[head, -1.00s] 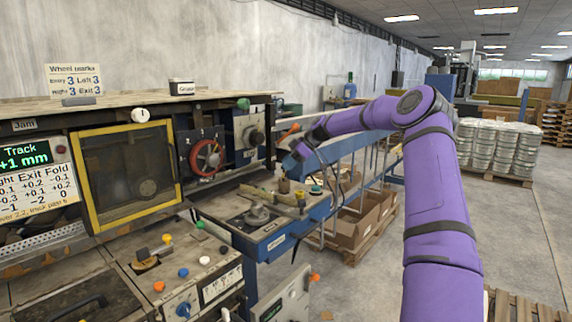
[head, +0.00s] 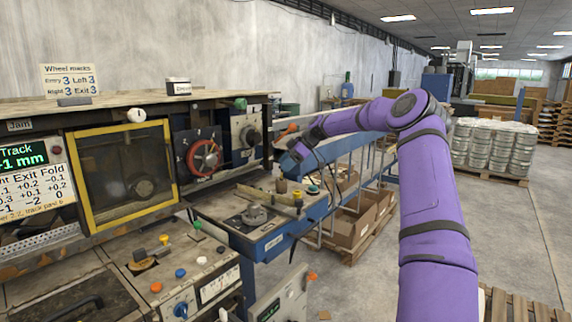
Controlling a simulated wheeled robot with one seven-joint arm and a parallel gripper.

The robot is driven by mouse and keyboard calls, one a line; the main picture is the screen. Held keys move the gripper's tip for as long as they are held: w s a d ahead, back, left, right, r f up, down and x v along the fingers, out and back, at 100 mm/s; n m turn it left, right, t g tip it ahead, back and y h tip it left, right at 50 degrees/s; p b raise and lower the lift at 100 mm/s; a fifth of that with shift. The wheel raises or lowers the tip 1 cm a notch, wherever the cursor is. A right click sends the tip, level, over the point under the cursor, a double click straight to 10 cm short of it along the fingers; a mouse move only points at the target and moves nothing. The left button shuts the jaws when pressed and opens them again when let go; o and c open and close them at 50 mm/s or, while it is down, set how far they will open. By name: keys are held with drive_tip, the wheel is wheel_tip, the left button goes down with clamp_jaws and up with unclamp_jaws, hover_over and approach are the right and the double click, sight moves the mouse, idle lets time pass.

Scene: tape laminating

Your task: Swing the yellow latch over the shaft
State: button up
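A dull yellow bar (head: 262,196) lies across the top of the small blue-sided table at the exit end of the machine. It may be the latch, but it is too small to be sure. A short brown upright cylinder (head: 281,186), possibly the shaft, stands at the bar, and a small yellow piece (head: 298,196) is just right of it. I cannot tell whether any yellow part lies over the cylinder. My gripper (head: 289,168) is at the end of the purple arm, just above and behind the cylinder. Its fingers are too small and dark to read.
A dark round knob (head: 256,213) sits on the same table, in front of the bar. A red handwheel (head: 205,158) and a yellow-framed window (head: 124,175) stand left. A blue conveyor (head: 350,150) runs behind my arm.

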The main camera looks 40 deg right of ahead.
drive_tip(key=v, duration=1)
drive_tip(key=shift+s+d+r, duration=0.15)
drive_tip(key=shift+d+r, duration=0.1)
drive_tip(key=shift+r, duration=0.05)
